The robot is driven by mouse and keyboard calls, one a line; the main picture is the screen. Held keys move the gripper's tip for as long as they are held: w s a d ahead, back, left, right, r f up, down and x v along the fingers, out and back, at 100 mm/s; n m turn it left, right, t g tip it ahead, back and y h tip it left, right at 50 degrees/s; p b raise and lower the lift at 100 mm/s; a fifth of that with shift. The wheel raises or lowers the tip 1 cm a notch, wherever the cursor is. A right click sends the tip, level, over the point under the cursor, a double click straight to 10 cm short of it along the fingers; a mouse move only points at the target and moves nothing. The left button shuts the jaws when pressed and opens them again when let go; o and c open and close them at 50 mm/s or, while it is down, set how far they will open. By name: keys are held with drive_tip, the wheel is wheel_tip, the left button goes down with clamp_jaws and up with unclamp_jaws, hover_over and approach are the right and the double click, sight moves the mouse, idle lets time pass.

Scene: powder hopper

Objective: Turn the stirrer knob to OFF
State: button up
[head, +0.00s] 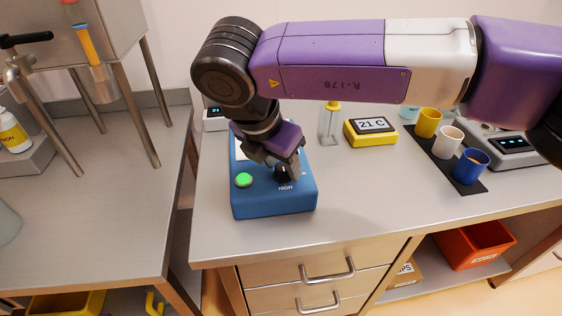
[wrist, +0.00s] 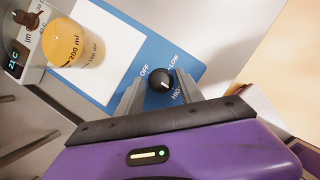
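The blue stirrer (head: 272,200) stands on the bench, with a green button (head: 244,180) on its front left. Its black knob (wrist: 160,84) shows in the wrist view, ringed by the printed words OFF, LOW and HIGH. A short white mark is on the knob, but I cannot tell surely which word it points to. My gripper (wrist: 159,80) is open, with one finger on each side of the knob; I cannot tell if they touch it. In the head view my gripper (head: 286,168) covers most of the knob. A beaker (wrist: 72,45) of amber liquid stands on the stirrer's white plate.
Yellow, white and blue cups (head: 471,166) stand on a dark mat farther right. The bench front right of the stirrer is clear.

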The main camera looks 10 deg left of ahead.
clamp_jaws()
